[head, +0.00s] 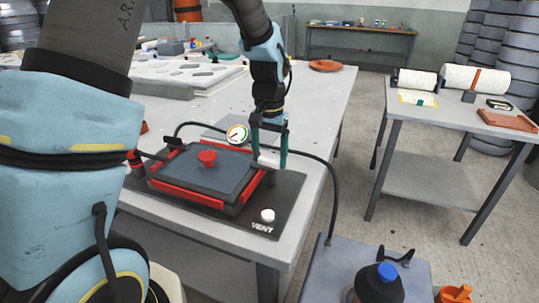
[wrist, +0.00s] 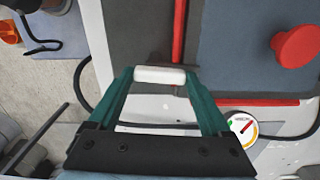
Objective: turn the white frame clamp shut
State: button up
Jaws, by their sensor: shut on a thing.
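The white frame clamp (wrist: 160,75) shows as a short white bar between the fingertips of my gripper (wrist: 163,77) in the wrist view. The dark green fingers meet its two ends, so my gripper is shut on it. In the head view my gripper (head: 269,162) points down at the right back corner of the red frame (head: 185,193), and the clamp is mostly hidden between the fingers. The frame lies around a blue-grey sheet (head: 208,172) with a red knob (head: 207,157) on it. Whether the clamp is turned across the frame is hard to tell.
A round gauge (head: 237,134) stands close behind the frame, left of my gripper. A black hose (head: 325,170) runs past on the right. A white knob (head: 267,215) sits by the VENT label at the front. A side table (head: 430,117) with rolls stands right, across open floor.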

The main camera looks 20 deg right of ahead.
aim_at(269, 159)
jog(key=o, duration=1.2)
jog(key=shift+c, duration=0.2)
jog(key=shift+r, duration=0.15)
notch_tip(269, 159, up, 11)
jog(key=b, duration=0.1)
jog(key=shift+f+b, duration=0.2)
jog(key=shift+b, duration=0.1)
